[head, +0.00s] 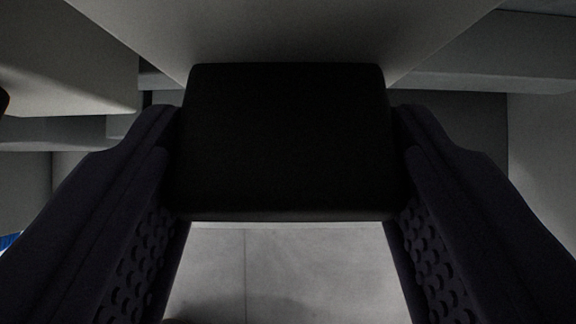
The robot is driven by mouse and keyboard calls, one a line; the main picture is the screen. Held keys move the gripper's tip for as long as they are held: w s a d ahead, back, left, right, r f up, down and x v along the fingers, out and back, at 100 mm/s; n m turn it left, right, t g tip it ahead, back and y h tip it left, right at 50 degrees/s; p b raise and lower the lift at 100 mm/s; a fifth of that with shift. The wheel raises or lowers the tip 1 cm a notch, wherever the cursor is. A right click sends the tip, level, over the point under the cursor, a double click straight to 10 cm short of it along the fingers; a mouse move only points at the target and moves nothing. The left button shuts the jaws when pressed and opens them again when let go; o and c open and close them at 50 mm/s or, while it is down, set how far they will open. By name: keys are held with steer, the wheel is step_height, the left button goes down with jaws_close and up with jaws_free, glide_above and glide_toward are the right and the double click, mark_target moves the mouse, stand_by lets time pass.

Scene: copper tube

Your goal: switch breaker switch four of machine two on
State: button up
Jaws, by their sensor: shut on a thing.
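A black block-shaped switch handle (286,150) fills the middle of the head view, just below a pale grey housing (290,30). My gripper (286,125) is shut on this handle, with one dark finger against its left side and the other against its right side. Textured pads show on the inner faces of both fingers below the handle. No number or label shows, so I cannot tell which switch or machine this is. Whether the switch is on or off cannot be told.
Another pale grey housing (75,60) hangs at the upper left, close to the left finger. A grey ledge (490,60) runs along the upper right. Bare grey floor (290,270) shows below, between the fingers.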

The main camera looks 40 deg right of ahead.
steer(key=o, duration=1)
steer(key=shift+f, duration=0.15)
steer(key=shift+o, duration=0.3)
steer(key=p+v, duration=0.2)
steer(key=v, duration=0.5)
steer(key=shift+s+r, duration=0.2)
steer(key=shift+r, duration=0.15)
